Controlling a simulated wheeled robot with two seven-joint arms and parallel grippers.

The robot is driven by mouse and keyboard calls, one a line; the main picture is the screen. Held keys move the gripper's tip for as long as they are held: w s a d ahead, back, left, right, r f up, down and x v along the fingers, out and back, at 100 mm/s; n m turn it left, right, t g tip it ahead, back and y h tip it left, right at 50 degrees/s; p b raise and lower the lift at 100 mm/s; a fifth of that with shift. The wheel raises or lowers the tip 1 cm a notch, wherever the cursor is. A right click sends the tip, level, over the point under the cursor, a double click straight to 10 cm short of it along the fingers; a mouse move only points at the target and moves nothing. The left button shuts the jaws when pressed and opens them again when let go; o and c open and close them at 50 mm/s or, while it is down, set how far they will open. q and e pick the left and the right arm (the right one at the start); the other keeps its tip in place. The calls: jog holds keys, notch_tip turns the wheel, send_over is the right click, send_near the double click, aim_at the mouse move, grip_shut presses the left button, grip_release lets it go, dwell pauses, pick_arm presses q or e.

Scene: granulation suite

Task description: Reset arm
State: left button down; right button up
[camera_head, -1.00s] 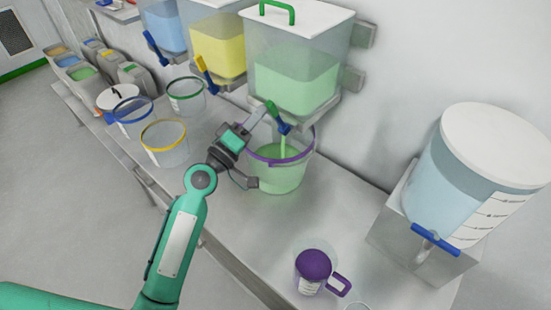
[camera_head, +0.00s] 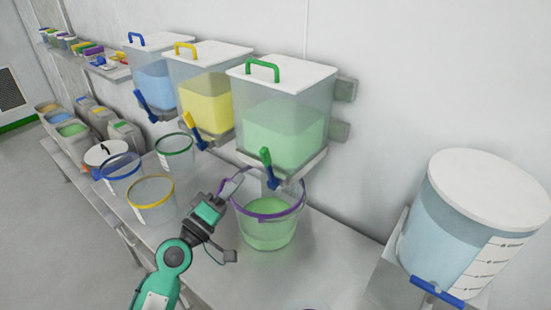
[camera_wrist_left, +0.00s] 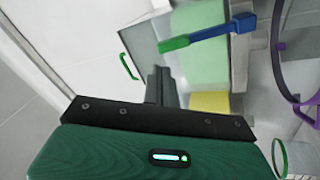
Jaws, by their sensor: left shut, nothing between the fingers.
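My left gripper (camera_head: 232,184) is shut and empty. In the head view it is at the left side of the purple-rimmed bucket (camera_head: 268,232), near its rim; I cannot tell whether it touches. The bucket holds green material. Above it hangs the green hopper (camera_head: 285,130) with its green and blue valve handle (camera_head: 268,168). No stream falls from the outlet. In the left wrist view the closed fingers (camera_wrist_left: 159,85) point toward the green hopper (camera_wrist_left: 200,55), and the valve handle (camera_wrist_left: 208,35) is beyond them. My right gripper is in neither view.
Yellow (camera_head: 208,100) and blue (camera_head: 152,85) hoppers hang to the left. Yellow-rimmed (camera_head: 152,198), blue-rimmed (camera_head: 121,172) and green-rimmed (camera_head: 175,152) buckets stand on the bench. A large white-lidded tank (camera_head: 465,230) stands at the right. The bench right of the purple-rimmed bucket is clear.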

pick_arm(q)
jog(key=s+d+f+m+g+y, duration=0.1)
jog(key=s+f+m+g+y, duration=0.2)
jog(key=s+f, duration=0.45)
jog(key=s+f+m+g+y, duration=0.1)
jog(key=s+f+m+g, duration=0.35)
jog(key=f, duration=0.55)
jog(key=s+a+f+g+y, duration=0.4)
jog(key=s+a, duration=0.2)
jog(key=s, duration=0.3)
jog(key=s+a+f+g+y, duration=0.3)
jog(key=s+a+f+y, duration=0.15)
jog(key=s, duration=0.45)
notch_tip(320, 180, down, 30)
jog(key=g, duration=0.2)
jog(key=s+a+f, duration=0.2)
jog(key=s+f, duration=0.7)
jog(key=f, duration=0.1)
jog(key=s+a+f, duration=0.1)
jog(key=s+f, duration=0.9)
jog(key=f, duration=0.1)
jog(key=shift+a+g+h, duration=0.35)
jog(key=shift+a, duration=0.05)
